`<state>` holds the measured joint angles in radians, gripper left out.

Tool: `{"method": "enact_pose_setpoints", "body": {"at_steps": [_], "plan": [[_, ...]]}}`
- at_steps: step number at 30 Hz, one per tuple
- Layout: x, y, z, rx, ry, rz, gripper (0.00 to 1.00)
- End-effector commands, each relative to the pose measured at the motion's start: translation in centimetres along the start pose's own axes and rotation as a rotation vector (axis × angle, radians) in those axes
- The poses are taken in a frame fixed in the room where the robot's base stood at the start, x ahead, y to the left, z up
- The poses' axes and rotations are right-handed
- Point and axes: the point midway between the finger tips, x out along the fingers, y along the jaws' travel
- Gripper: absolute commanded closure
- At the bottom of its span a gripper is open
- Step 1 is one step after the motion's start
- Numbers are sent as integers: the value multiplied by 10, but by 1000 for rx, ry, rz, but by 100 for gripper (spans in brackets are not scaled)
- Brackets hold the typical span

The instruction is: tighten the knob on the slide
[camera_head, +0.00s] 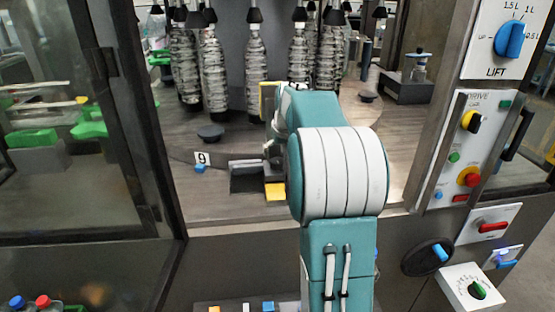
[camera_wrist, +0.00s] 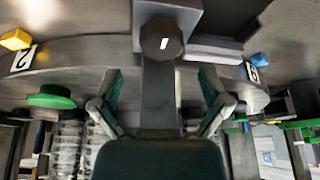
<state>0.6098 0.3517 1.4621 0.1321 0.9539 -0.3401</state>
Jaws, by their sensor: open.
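In the wrist view, a dark faceted knob (camera_wrist: 162,38) with a short white mark sits on a grey slide bar (camera_wrist: 158,95). The bar runs down between the fingers of my gripper (camera_wrist: 160,76). The fingers are spread, one on each side of the bar, and nothing is held between them. The knob lies just beyond the fingertips, apart from them. In the head view, my arm covers most of this spot. Only part of my gripper end shows over the round table, and I cannot make out the knob there.
In the head view, wrapped bottles (camera_head: 255,70) hang at the back. A "9" tag (camera_head: 202,158), a blue block (camera_head: 199,169) and a yellow block (camera_head: 275,191) are near the table's front. A dark post (camera_head: 125,110) stands left; a control panel (camera_head: 470,150) stands right.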

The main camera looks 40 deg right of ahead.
Motion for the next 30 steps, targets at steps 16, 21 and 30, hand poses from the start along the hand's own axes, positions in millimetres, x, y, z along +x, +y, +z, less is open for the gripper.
{"method": "enact_pose_setpoints", "body": {"at_steps": [16,21,30], "plan": [[39,0,0,0,1,0,5],[39,0,0,-1,1,0,54],[40,-1,0,1,-1,0,86]]}}
